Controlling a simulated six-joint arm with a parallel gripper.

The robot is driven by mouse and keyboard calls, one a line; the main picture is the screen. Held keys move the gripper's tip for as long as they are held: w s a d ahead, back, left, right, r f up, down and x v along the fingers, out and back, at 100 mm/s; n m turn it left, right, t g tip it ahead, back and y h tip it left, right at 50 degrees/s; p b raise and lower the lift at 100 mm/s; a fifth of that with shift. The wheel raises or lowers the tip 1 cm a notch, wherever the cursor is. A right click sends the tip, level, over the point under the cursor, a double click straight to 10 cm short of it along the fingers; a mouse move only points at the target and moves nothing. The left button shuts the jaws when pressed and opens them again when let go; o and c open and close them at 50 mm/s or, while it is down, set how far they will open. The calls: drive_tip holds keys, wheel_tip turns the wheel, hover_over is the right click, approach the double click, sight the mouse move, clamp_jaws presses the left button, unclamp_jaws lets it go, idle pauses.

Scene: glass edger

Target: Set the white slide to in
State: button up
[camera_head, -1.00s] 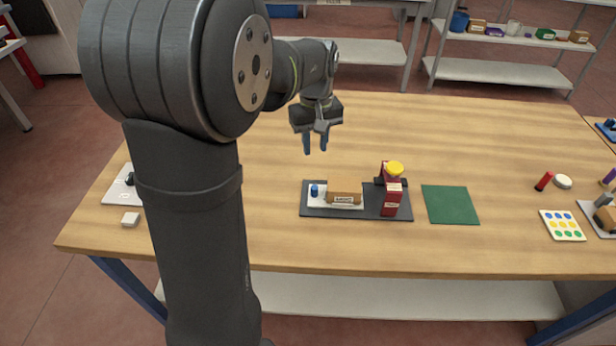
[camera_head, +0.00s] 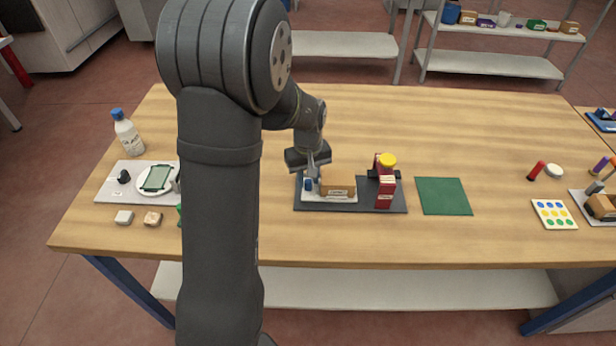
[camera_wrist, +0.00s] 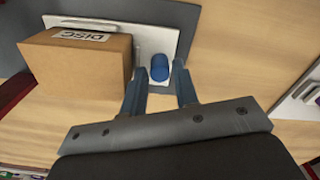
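The white slide (camera_head: 346,199) is a flat pale plate on a dark grey base (camera_head: 400,207), left of a red upright block with a yellow top (camera_head: 386,180). A blue knob (camera_head: 308,184) stands at its left end, and a brown box (camera_head: 337,186) labelled DISC sits on it. In the wrist view, the slide (camera_wrist: 147,38) shows beside the box (camera_wrist: 85,65). My gripper (camera_wrist: 160,72) is open and low over the slide's left end. The blue knob (camera_wrist: 159,66) appears between its fingertips, with gaps on both sides.
A green mat (camera_head: 443,196) lies right of the base. At the left are a pale board (camera_head: 118,188) with a round dish, a bottle (camera_head: 127,134) and small blocks (camera_head: 124,217). The table behind the base is clear.

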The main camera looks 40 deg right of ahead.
sight(339, 177)
clamp_jaws()
drive_tip(key=s+d, duration=0.5)
drive_tip(key=d, duration=0.1)
drive_tip(key=shift+s, duration=0.4)
unclamp_jaws()
wheel_tip(339, 177, up, 18)
drive_tip(key=shift+f, duration=0.25)
